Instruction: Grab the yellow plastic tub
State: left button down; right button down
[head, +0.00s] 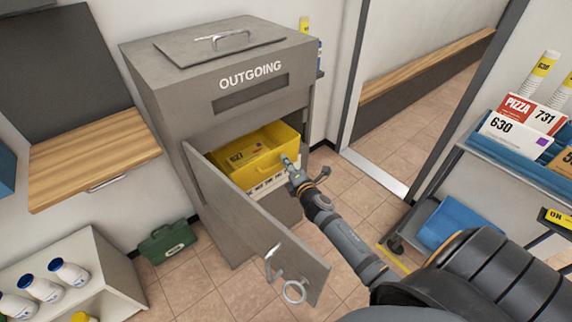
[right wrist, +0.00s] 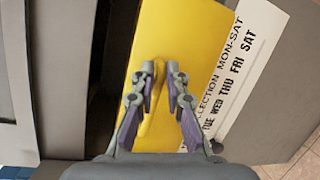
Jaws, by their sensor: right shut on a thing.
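The yellow plastic tub (head: 283,138) sits inside the open lower compartment of the grey OUTGOING mailbox (head: 172,90). Something yellow marked with dark figures lies in it. My right gripper (head: 288,162) is at the tub's front face. In the right wrist view, the tub's yellow wall (right wrist: 185,40) fills the middle, and the right gripper (right wrist: 160,85) is shut on its yellow handle (right wrist: 153,100), which runs between the fingers. My left gripper is not in view.
A white collection-times label (right wrist: 232,80) is beside the tub. A blue cart (head: 510,150) with boxes stands at right. A green box (head: 168,242) is on the floor.

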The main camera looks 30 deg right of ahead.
jog(key=c, duration=1.3)
grip_release()
jog(key=s, duration=0.4)
jog(key=s+a+r, duration=0.1)
jog(key=s, duration=0.6)
jog(key=shift+s+a+r, duration=0.15)
jog(key=shift+s+r, duration=0.05)
jog(key=shift+s, duration=0.2)
